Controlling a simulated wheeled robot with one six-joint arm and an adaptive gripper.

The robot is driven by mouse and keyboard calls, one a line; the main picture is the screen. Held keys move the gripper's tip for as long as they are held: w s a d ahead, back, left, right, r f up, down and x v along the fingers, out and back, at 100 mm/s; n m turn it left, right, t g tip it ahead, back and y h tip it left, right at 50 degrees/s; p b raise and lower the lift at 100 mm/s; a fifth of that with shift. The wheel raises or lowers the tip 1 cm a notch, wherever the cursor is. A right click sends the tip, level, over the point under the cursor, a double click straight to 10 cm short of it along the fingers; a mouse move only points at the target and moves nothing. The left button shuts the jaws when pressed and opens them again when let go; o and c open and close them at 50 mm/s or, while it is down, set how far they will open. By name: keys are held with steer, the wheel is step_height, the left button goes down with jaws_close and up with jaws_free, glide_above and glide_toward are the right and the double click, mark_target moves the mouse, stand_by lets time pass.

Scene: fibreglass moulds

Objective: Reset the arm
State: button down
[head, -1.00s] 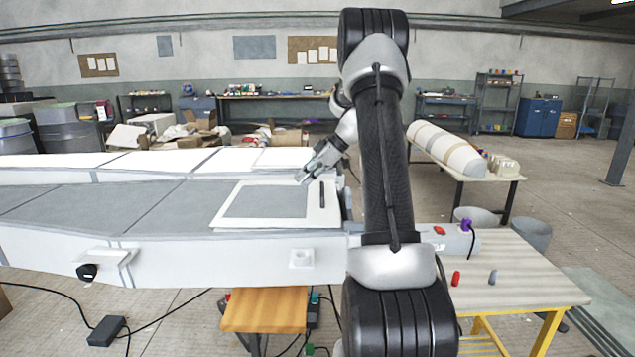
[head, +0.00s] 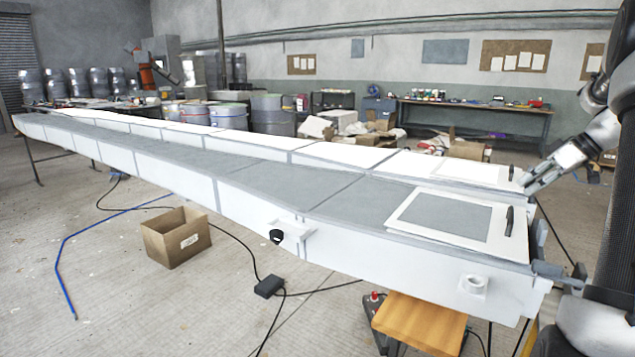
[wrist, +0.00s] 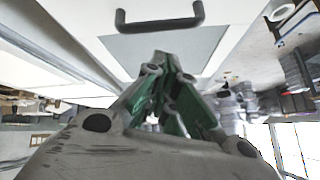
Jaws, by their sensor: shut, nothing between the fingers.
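My gripper (head: 527,188) is at the right in the head view, at the end of my arm. It hangs near the far right corner of a white-framed grey panel (head: 445,218). In the wrist view the green-sided fingers (wrist: 161,56) come together at their tips with nothing between them. The panel's black handle (head: 509,221) is apart from the gripper; it also shows at the top of the wrist view (wrist: 160,22). The panel lies on the near end of a long mould (head: 350,204).
An open cardboard box (head: 177,240) and a cable with a black block (head: 269,286) lie on the floor before the mould. A wooden-topped stool (head: 420,322) stands under its near end. Drums (head: 272,115) and a workbench (head: 475,108) are behind. Floor at front left is mostly clear.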

steer(key=s+f+m+g+h, duration=0.1)
steer(key=s+f+m+g, duration=0.1)
steer(key=s+f+m, duration=0.25)
steer(key=s+a+r+m+h, duration=0.1)
steer(key=s+a+r+h, duration=0.1)
steer(key=s+a, duration=0.9)
steer(key=s+a+r+m+t+h, duration=0.1)
steer(key=s+a+r+h, duration=0.2)
steer(key=s+a, duration=0.8)
steer(key=s+r, duration=0.2)
steer(key=s, duration=0.1)
steer(key=shift+s+a, duration=0.15)
steer(key=shift+a, duration=0.1)
